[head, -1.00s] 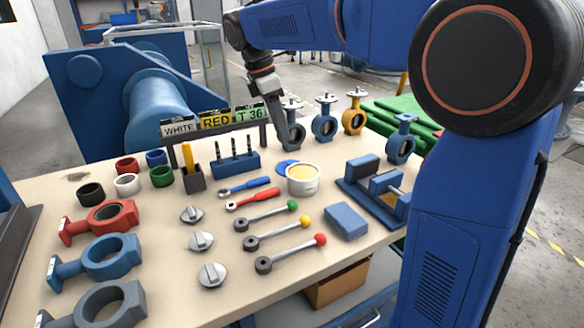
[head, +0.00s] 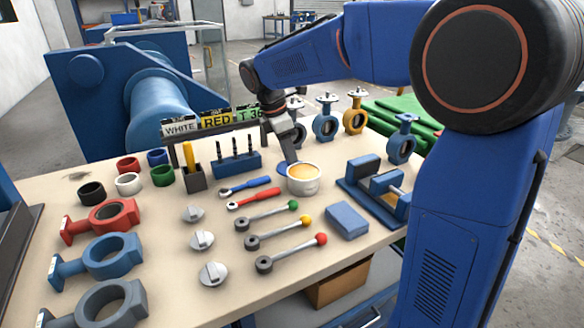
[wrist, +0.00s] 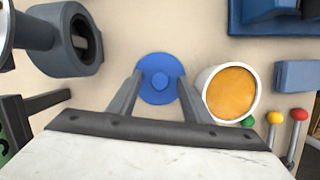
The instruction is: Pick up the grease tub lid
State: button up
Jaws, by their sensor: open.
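The grease tub lid is a flat blue disc with a small round knob (wrist: 160,79), lying on the bench. In the head view only part of the lid (head: 283,168) shows, behind and left of the tub, partly covered by my gripper. My gripper (wrist: 160,76) is open, with one finger on each side of the lid's middle in the wrist view. I cannot tell its exact height above the lid. In the head view my gripper (head: 289,160) points down at the lid. The white grease tub (head: 303,185) with yellow-orange grease stands open close beside it.
A grey valve body (wrist: 60,40) is left of my gripper in the wrist view. The sign rack (head: 210,124) and blue tool holder (head: 236,164) stand nearby. Blue and red ratchets (head: 252,198) lie in front. A blue vise (head: 375,185) is right.

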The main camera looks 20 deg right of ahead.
jog(key=c, duration=1.1)
jog(key=shift+c, duration=0.2)
